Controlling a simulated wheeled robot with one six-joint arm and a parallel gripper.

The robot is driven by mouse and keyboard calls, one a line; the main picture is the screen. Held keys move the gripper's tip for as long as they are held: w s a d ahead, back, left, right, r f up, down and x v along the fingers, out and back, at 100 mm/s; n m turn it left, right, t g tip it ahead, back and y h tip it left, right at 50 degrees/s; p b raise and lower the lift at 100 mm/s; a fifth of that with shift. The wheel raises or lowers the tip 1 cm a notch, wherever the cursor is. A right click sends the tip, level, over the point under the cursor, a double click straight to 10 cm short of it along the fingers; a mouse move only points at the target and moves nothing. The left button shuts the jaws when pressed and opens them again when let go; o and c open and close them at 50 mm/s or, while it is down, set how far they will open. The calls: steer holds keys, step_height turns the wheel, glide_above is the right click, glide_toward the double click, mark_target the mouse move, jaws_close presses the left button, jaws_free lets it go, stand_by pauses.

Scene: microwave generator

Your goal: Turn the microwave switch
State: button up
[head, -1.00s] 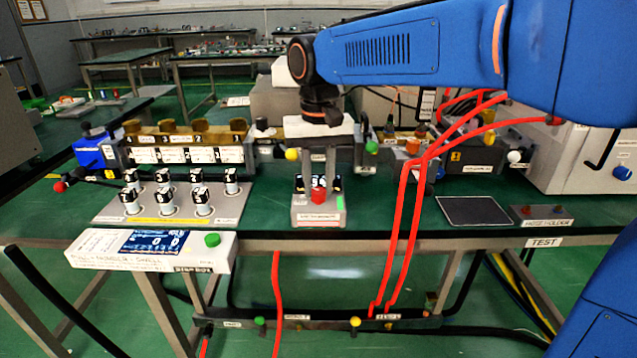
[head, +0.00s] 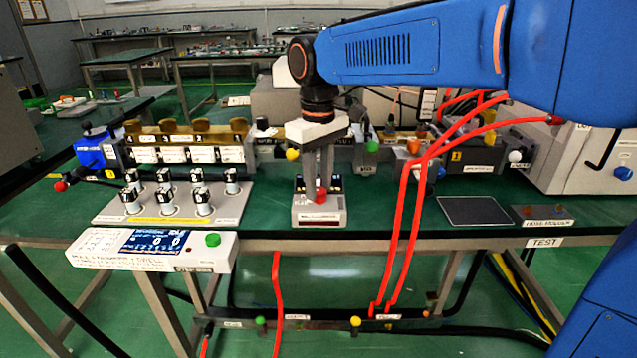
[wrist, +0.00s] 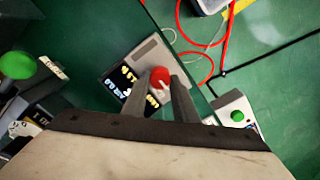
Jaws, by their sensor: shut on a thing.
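The microwave switch is a red round knob (head: 321,195) on a small grey box (head: 320,217) at the middle of the table's front edge. My gripper (head: 320,189) points down over it, with its fingers shut on the knob. In the wrist view the red knob (wrist: 160,76) sits between the two grey fingertips (wrist: 166,78), with a pale mark on its face. The box (wrist: 146,62) has a dark lit display (wrist: 127,85) beside the knob. The fingers hide part of the knob and box.
A panel with several black-topped knobs (head: 226,214) stands to the left. A white meter with a green button (head: 213,240) is at the front left. Red cables (head: 404,230) hang to the right of my gripper. A dark flat pad (head: 475,211) lies further right.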

mark_target(319, 190)
stand_by(0.4)
steer(key=o, duration=1)
steer(key=shift+o, duration=0.2)
steer(key=shift+r, duration=0.1)
step_height(319, 190, up, 17)
steer(key=shift+r, duration=0.15)
steer(key=s+d+f+m+t, duration=0.1)
steer(key=s+d+f, duration=0.25)
steer(key=d, duration=0.25)
steer(key=s+d+f+m+t, duration=0.1)
steer(key=s+d+f+m, duration=0.1)
steer(key=d+f, duration=0.25)
steer(key=s+d+f+m, duration=0.1)
steer(key=s+d+f, duration=0.2)
steer(key=d, duration=0.4)
steer(key=s+d+f+m+t, duration=0.1)
steer(key=s+d+f, duration=0.2)
steer(key=f, duration=0.3)
steer(key=s+d+f+m+t, duration=0.1)
steer(key=s+d+f+m, duration=0.1)
steer(key=s+f, duration=0.3)
steer(key=s+d+f+m, duration=0.1)
steer(key=s+d+f, duration=0.3)
steer(key=f, duration=0.3)
steer(key=shift+s+d+m+t, duration=0.3)
steer(key=shift+s+d+t, duration=0.05)
steer(key=shift+t, duration=0.05)
